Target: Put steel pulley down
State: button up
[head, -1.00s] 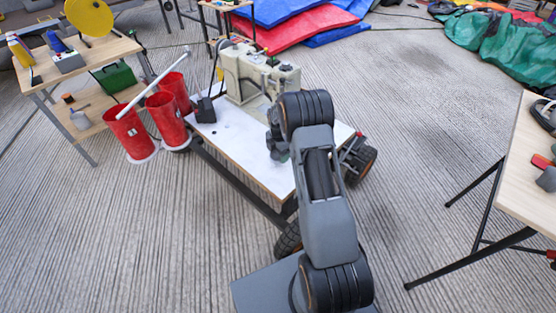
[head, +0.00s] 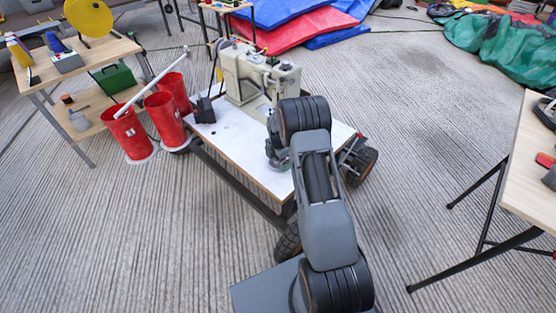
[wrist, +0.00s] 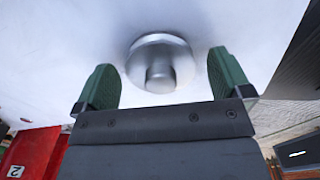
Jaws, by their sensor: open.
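The steel pulley (wrist: 160,58) is a round, shiny grey disc with a short hub facing the wrist camera. In the wrist view it sits on the white top of the sewing machine table (wrist: 60,40). My gripper (wrist: 163,75) has its two green fingers spread, one on each side of the pulley, with a gap on both sides. In the head view my own arm hides most of my gripper (head: 277,158), which is low over the table (head: 235,150). The pulley is hard to make out there.
A beige sewing machine (head: 255,80) stands on the same table, with a black box (head: 205,110) at its left. Red buckets (head: 130,132) stand left of the table. Another table (head: 530,170) is at the right, with open floor between.

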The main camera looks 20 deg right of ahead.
jog(key=s+a+r+m+p, duration=0.2)
jog(key=r+m, duration=0.1)
jog(key=r, duration=0.8)
jog(key=s+a+r+m+p, duration=0.2)
jog(key=s+r, duration=0.1)
jog(key=r, duration=0.7)
jog(key=s+a+r+m+t, duration=0.1)
jog(key=s+a+r+m, duration=0.1)
jog(key=s+m, duration=0.3)
jog(key=s+a+r+m+t, duration=0.1)
jog(key=s+a+r+m, duration=0.2)
jog(key=s, duration=0.6)
jog(key=s+a+r+m, duration=0.2)
jog(key=s+r+m, duration=0.1)
jog(key=s+m, duration=0.4)
jog(key=shift+s+a+m+t, duration=0.2)
jog(key=shift+m+t, duration=0.2)
jog(key=shift+m, duration=0.1)
